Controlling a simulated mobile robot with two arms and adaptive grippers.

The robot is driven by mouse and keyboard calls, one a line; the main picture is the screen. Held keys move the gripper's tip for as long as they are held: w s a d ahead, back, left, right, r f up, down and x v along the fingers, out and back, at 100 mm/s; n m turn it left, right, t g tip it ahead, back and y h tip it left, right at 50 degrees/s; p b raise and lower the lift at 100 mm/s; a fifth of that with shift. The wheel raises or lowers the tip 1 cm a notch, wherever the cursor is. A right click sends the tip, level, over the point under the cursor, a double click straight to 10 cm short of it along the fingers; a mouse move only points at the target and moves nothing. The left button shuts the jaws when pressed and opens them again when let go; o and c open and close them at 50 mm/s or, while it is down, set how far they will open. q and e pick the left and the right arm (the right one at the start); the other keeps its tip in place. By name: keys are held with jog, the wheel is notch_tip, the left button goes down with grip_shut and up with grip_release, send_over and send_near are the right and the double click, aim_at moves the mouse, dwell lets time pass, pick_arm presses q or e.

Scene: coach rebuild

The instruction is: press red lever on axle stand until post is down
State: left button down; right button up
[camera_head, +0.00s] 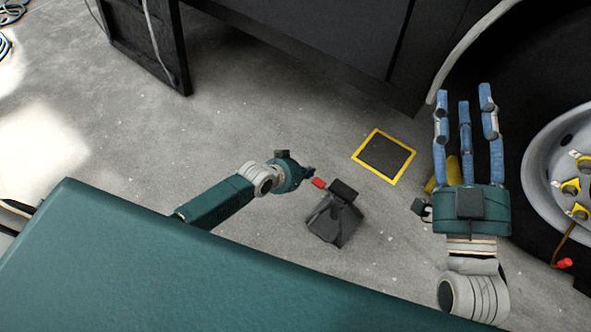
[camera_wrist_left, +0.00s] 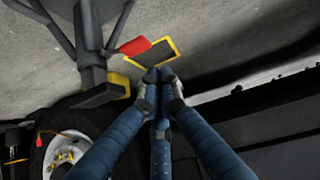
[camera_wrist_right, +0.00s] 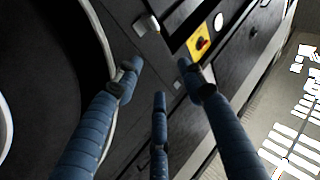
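The dark axle stand (camera_head: 335,222) is on the concrete floor, with a block-shaped post top (camera_head: 343,189) above its body. Its red lever (camera_head: 319,183) sticks out to the left. My left gripper (camera_head: 310,172) is right by the lever's end. In the left wrist view its fingertips (camera_wrist_left: 160,76) are drawn together, empty, close to the red lever (camera_wrist_left: 136,46); I cannot tell if they touch it. The stand's legs (camera_wrist_left: 87,35) also show there. My right gripper (camera_head: 465,105) is raised at the right, fingers spread and empty; its fingertips also show in the right wrist view (camera_wrist_right: 162,80).
A yellow-edged dark square (camera_head: 384,156) lies on the floor beyond the stand. A wheel (camera_head: 565,160) stands at the right, beside my right gripper. A dark coach body (camera_head: 310,35) runs along the back. Open floor lies to the left.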

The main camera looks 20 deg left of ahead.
pick_arm(q)
jog(key=p+v, duration=0.3)
jog(key=v, duration=0.4)
jog(key=shift+s+r+p, duration=0.2)
jog(key=shift+s+p, duration=0.05)
jog(key=shift+p, duration=0.05)
pick_arm(e)
jog(key=s+d+f+g+h, duration=0.1)
jog(key=f+g, duration=0.4)
jog(key=f, duration=0.5)
jog(key=s+d+f+g+h, duration=0.2)
jog(key=f+g, duration=0.3)
jog(key=f, duration=0.5)
jog(key=shift+s+d+f+g, duration=0.35)
jog(key=shift+s+d, duration=0.1)
jog(key=shift+s, duration=0.45)
pick_arm(q)
jog(key=shift+a, duration=0.15)
